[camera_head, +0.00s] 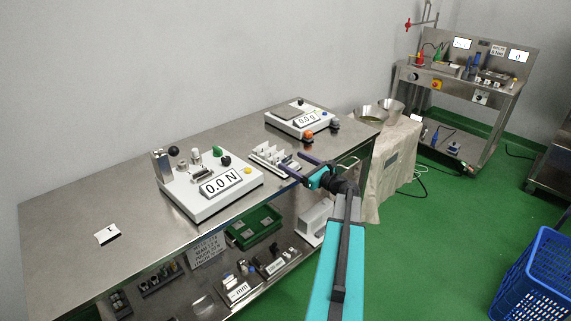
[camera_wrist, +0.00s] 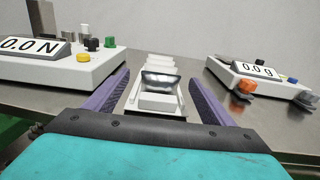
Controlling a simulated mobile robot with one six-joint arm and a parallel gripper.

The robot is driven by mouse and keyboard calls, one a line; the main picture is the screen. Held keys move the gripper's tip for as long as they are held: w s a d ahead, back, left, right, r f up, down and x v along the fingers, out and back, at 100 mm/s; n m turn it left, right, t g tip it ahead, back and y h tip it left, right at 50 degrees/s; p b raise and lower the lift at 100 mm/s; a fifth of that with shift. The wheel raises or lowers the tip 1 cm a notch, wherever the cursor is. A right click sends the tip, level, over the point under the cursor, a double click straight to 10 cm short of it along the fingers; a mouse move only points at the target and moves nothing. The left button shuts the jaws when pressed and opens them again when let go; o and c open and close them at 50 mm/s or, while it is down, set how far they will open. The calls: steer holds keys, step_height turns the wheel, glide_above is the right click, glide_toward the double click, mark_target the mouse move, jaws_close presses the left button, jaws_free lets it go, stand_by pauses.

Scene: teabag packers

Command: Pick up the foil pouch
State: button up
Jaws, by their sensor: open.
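The foil pouch (camera_wrist: 160,80) looks like a shiny silver piece near the front of a white slotted rack (camera_wrist: 137,101). In the wrist view it lies straight ahead, between the lines of my two purple fingers. My gripper (camera_wrist: 159,78) is open, with one finger on each side of the rack's near end. In the head view my gripper (camera_head: 294,162) is at the near right end of the white rack (camera_head: 262,164) on the steel bench (camera_head: 130,205). I cannot make out the pouch clearly in the head view. No contact with the pouch is visible.
A force tester (camera_head: 215,190) reading 0.0 N stands left of the rack. A scale (camera_head: 300,118) reading 0.0 g, with an orange knob (camera_wrist: 243,86), stands to the right. A green tray (camera_head: 255,228) and other items sit on the lower shelf. The left bench top is mostly clear.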

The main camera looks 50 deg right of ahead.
mark_target(289, 158)
steer(key=shift+w+d+r+p, duration=0.15)
steer(key=shift+w+p, duration=0.2)
steer(key=shift+w, duration=1.6)
steer(key=c, duration=1.1)
